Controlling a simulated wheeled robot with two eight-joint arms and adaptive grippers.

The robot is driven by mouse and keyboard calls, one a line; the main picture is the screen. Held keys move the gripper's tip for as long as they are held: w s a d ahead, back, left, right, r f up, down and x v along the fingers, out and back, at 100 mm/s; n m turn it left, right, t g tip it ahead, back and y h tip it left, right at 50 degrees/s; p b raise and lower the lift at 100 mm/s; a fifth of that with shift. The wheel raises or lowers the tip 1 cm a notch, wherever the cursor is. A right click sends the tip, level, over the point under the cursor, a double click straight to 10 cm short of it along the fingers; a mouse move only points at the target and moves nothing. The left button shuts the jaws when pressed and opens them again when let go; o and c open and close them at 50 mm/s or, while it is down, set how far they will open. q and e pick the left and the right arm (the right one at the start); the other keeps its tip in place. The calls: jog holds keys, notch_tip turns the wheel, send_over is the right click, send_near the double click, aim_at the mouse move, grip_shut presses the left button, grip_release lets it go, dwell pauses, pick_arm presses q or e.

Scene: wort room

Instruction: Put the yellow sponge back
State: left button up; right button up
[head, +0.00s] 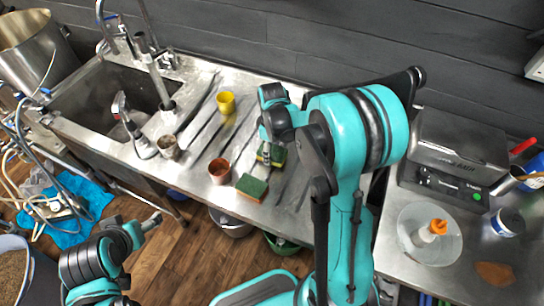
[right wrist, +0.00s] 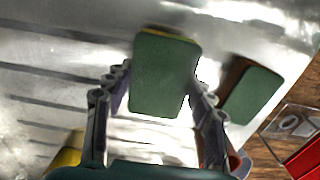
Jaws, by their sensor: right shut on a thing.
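The yellow sponge (head: 277,154), with a green scouring face, is between the fingers of my right gripper (head: 268,150). In the right wrist view the sponge (right wrist: 165,76) shows its green face and a thin yellow edge, with the fingers (right wrist: 160,100) on both sides. Whether it touches the counter I cannot tell. A second sponge (head: 252,187), green on top with a brown-orange side, lies on the counter nearer the front edge; it also shows in the right wrist view (right wrist: 256,94). My left gripper (head: 135,225) is open and empty, low in front of the counter.
On the steel counter (head: 205,145) stand a yellow cup (head: 226,104), a copper cup (head: 220,171) and a grey metal cup (head: 168,147). A sink (head: 105,95) lies left. A grey machine (head: 455,155) and a clear bowl (head: 430,234) with an orange-capped bottle stand right.

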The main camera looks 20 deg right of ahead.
notch_tip(320, 180, down, 2)
jog(key=shift+f+b, duration=0.25)
jog(key=shift+b, duration=0.1)
jog(key=shift+r, duration=0.1)
jog(key=shift+f, duration=0.2)
jog(key=o, duration=1.2)
jog(key=shift+r, duration=0.1)
